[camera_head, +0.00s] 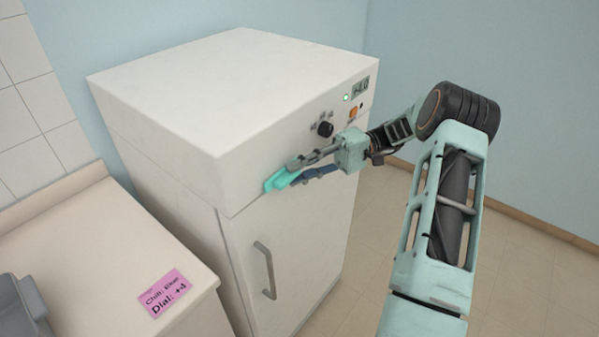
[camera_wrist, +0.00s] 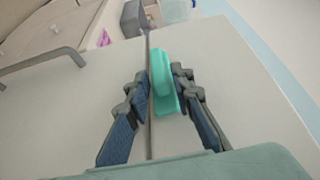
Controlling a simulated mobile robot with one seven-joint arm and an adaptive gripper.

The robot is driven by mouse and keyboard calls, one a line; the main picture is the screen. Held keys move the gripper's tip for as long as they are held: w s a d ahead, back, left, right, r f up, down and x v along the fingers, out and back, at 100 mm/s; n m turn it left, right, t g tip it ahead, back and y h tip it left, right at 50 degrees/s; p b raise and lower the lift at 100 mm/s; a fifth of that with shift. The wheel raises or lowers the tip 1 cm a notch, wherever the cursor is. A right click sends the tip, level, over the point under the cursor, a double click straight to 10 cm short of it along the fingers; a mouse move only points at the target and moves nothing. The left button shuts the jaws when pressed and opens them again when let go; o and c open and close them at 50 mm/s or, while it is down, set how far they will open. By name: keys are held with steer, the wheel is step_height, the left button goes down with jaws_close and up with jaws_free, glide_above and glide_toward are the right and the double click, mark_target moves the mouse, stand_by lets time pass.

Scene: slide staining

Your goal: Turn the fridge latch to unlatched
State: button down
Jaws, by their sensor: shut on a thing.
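The white fridge (camera_head: 285,215) stands in the middle of the head view, with its door shut. The teal latch (camera_head: 275,182) is on the front at the upper left, by the seam above the door. In the wrist view the latch (camera_wrist: 162,82) lies lengthwise along the seam between the two fingers. My gripper (camera_head: 290,176) is shut on the latch, one finger on each side of it. My gripper also shows in the wrist view (camera_wrist: 163,88). The fingers partly hide the latch in the head view.
A grey door handle (camera_head: 265,270) is below the latch. A black dial (camera_head: 325,129), an orange button (camera_head: 352,113) and a display (camera_head: 360,87) are on the upper panel. A counter with a pink note (camera_head: 165,292) stands at the left. The floor at the right is clear.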

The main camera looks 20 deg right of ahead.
steer(key=shift+y, duration=0.4)
steer(key=c, duration=1.9)
jaws_free()
steer(key=shift+c, duration=0.2)
steer(key=shift+f, duration=0.1)
steer(key=v, duration=0.7)
steer(key=shift+d, duration=0.2)
steer(key=shift+w, duration=0.1)
